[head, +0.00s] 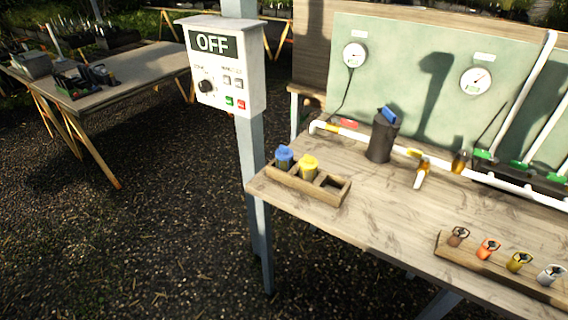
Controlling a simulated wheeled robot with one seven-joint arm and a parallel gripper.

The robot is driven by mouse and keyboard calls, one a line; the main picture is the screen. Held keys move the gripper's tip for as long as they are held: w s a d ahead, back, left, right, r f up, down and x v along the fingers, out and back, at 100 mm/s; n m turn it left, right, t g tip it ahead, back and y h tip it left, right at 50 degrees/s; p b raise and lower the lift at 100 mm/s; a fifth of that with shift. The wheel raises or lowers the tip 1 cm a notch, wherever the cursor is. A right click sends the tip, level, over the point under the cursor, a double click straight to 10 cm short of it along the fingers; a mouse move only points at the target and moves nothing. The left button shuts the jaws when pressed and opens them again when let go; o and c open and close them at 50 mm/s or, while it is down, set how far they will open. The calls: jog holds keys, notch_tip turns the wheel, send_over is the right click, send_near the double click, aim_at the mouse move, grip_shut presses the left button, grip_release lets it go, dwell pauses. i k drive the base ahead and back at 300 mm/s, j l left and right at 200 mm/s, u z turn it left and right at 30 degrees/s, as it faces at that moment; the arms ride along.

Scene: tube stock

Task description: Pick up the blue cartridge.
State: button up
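The blue cartridge (284,158) stands upright in the left compartment of a small wooden holder (320,198), near the left end of the workbench (375,220). Its lower part is hidden by the holder's wall. A yellow cartridge (309,166) stands beside it in the middle compartment. The right compartment is empty. My gripper is not in the head view.
Behind the holder stands a dark canister (380,140) with a blue part on top. A post with a control box (222,67) reading OFF rises by the bench's left end. A wooden rack (470,262) holds several coloured valve-like pieces at the right front. Bare bench lies between.

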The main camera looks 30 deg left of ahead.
aim_at(283, 155)
jog(key=u, duration=1.4)
jog(key=i+j+u, duration=0.15)
jog(key=i+u, duration=0.15)
jog(key=i, duration=0.6)
